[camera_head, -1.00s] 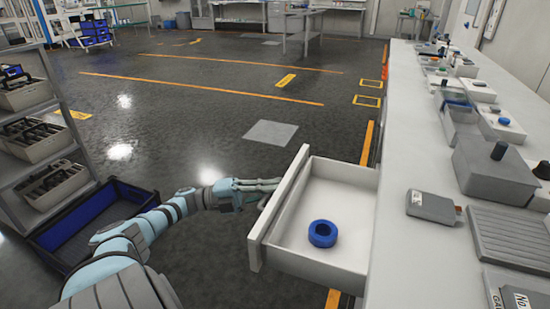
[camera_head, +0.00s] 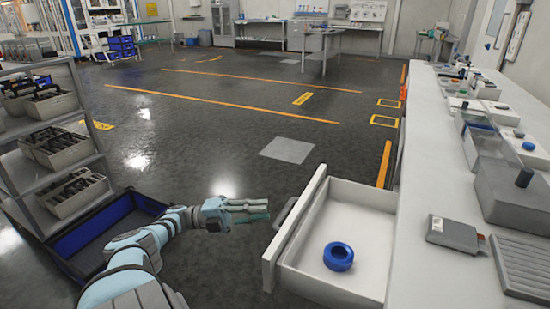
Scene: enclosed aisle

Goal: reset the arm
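My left arm comes in from the lower left, and its gripper (camera_head: 247,210) is in front of the open drawer (camera_head: 362,225), to the left of its front panel. The fingers point right toward the drawer handle (camera_head: 284,213), with a gap between them and the handle. The fingers look spread and nothing shows between them. The drawer is pulled out of the white counter (camera_head: 430,110). A blue ring (camera_head: 338,256) lies flat on the drawer floor. My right gripper is not in view.
A shelf rack with grey bins (camera_head: 62,146) stands at the left. A blue-lined crate (camera_head: 110,225) sits on the floor beside my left arm. Boxes and a grey device (camera_head: 455,234) are on the counter. The floor beyond the drawer is clear.

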